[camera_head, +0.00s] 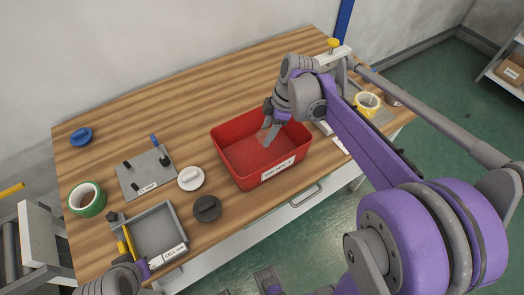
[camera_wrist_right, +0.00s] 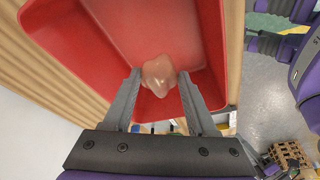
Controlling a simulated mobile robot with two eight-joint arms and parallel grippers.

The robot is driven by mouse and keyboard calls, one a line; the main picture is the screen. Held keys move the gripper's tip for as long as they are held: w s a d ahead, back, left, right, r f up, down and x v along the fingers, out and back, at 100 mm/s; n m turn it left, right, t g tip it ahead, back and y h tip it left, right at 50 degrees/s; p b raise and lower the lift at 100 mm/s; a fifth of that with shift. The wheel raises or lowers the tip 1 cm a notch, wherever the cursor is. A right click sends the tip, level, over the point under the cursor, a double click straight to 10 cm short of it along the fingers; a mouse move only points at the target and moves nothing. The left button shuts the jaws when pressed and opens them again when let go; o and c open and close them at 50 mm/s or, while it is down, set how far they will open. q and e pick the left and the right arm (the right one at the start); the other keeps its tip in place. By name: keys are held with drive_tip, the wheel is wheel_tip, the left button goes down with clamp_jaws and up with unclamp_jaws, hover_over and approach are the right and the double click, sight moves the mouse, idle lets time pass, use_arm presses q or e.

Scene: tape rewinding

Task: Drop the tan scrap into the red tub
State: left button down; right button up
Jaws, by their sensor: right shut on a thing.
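The red tub (camera_head: 232,164) stands on the wooden table near its front edge, with a white label on its front. My right gripper (camera_head: 268,134) reaches down into the tub's opening. In the right wrist view the tan scrap (camera_wrist_right: 158,75), a small pale pinkish-tan lump, sits between the fingertips of my right gripper (camera_wrist_right: 159,84), which is shut on it. The red tub (camera_wrist_right: 110,22) fills the view behind it. My left gripper (camera_head: 143,268) is partly in view at the lower left beside the grey tray; its fingers are not clear.
A grey tray (camera_head: 178,216), a black lid-like disc (camera_head: 207,208), a white one (camera_head: 191,178) and a grey plate with pegs (camera_head: 135,183) lie left of the tub. A green tape roll (camera_head: 73,204) is farther left; a yellow roll (camera_head: 367,104) is right.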

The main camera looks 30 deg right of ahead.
drive_tip(key=o, duration=1.4)
drive_tip(key=shift+c, duration=0.2)
drive_tip(key=shift+r, duration=0.1)
use_arm(q)
drive_tip(key=shift+w+r+p, duration=0.15)
drive_tip(key=shift+r+p, duration=0.4)
drive_tip(key=shift+r, duration=0.05)
use_arm(e)
drive_tip(key=v, duration=1)
drive_tip(key=shift+r, duration=0.4)
use_arm(q)
drive_tip(key=r+p, duration=0.1)
drive_tip(key=r, duration=0.1)
drive_tip(key=w+r+p, duration=0.1)
drive_tip(key=p, duration=0.1)
drive_tip(key=shift+r, duration=0.4)
use_arm(e)
drive_tip(key=s+a+f+m+t+h, duration=0.1)
drive_tip(key=s+a+f+m+t, duration=0.1)
drive_tip(key=s+a+f+m, duration=0.3)
drive_tip(key=s+a+f+m+t+h, duration=0.2)
drive_tip(key=s+a+f+m, duration=0.3)
drive_tip(key=s+m, duration=0.3)
drive_tip(key=shift+s+f, duration=0.35)
drive_tip(key=shift+s, duration=0.2)
